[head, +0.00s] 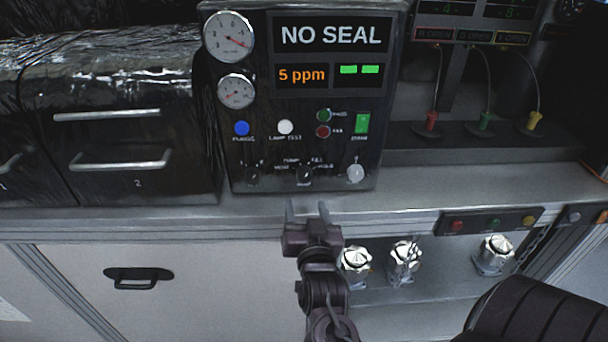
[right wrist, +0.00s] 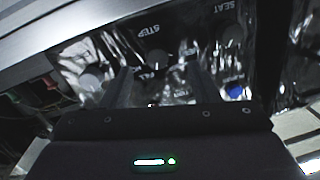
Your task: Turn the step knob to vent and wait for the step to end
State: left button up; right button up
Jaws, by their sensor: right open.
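The step knob (head: 305,175) is a small dark knob low in the middle of the black control panel (head: 376,150). Small labels stand around it; which one it points at is too small to tell. In the right wrist view the knob (right wrist: 155,61) shows near the STEP lettering, between my fingers. My right gripper (head: 306,208) is open and empty, just in front of and below the knob, apart from it. Its fingers also show in the right wrist view (right wrist: 158,82). The display (head: 331,35) reads NO SEAL, with 5 ppm below. My left gripper is out of view.
Blue (head: 242,128) and white (head: 285,127) buttons and a green-lit switch (head: 362,123) sit above. Drawers (head: 120,150) stand left. Metal housings (head: 404,262) sit on a lower shelf.

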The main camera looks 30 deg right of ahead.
aim_at(305, 178)
jog(key=w+d, duration=0.1)
jog(key=w, duration=0.1)
jog(key=w+d+r+p, duration=0.1)
jog(key=w+d+p, duration=0.1)
jog(key=w, duration=0.1)
jog(key=shift+w+d+r, duration=0.3)
jog(key=shift+d, duration=0.05)
jog(key=shift+w+d+f, duration=0.15)
jog(key=shift+w+d, duration=0.25)
jog(key=shift+w, duration=0.1)
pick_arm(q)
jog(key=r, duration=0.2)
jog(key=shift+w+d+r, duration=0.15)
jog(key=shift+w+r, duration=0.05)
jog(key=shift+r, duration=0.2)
pick_arm(e)
jog(key=c, duration=1)
pick_arm(q)
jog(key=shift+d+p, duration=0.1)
jog(key=shift+p, duration=0.2)
pick_arm(e)
jog(key=shift+o, duration=0.2)
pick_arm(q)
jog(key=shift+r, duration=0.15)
